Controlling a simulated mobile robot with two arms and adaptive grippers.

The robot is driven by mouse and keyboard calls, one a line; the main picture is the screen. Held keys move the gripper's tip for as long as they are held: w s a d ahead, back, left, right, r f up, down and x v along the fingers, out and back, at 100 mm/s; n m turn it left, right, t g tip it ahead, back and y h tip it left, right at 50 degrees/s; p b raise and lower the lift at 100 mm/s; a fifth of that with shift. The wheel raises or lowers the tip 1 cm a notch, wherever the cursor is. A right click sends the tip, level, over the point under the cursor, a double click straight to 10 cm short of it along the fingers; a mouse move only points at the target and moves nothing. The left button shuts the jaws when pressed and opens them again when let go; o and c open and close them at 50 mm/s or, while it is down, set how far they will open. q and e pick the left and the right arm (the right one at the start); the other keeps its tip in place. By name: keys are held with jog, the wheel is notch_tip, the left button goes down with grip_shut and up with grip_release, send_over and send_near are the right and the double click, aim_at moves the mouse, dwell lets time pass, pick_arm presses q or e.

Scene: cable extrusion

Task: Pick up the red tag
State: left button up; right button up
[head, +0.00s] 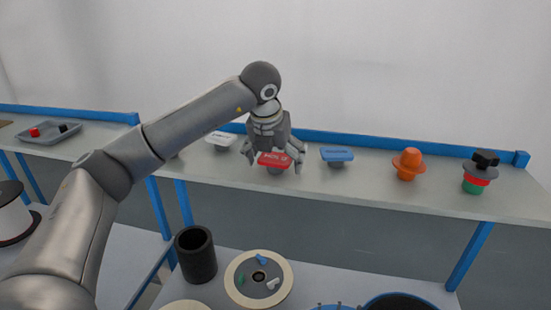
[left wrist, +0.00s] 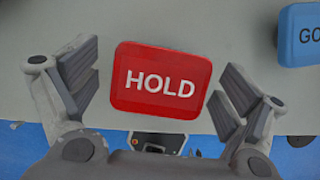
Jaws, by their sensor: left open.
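The red tag (head: 273,160) sits on the grey shelf (head: 335,182), between a white tag and a blue tag. In the left wrist view the red tag (left wrist: 160,81) reads "HOLD" in white letters and lies between my open fingers, with a gap on each side. My left gripper (head: 274,166) is open and points down over the red tag, one finger to each side of it. It also shows in the left wrist view (left wrist: 158,85). The gripper partly hides the tag in the head view. My right gripper is not in view.
A blue tag (head: 337,154) stands close on the right and a white tag (head: 221,139) on the left. An orange piece (head: 408,165) and a stacked black, red and green piece (head: 480,172) stand farther right. A grey tray (head: 40,132) lies far left. A blue rail runs behind.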

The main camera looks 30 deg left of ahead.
pick_arm(q)
jog(key=c, duration=1.1)
jog(key=shift+r, duration=0.1)
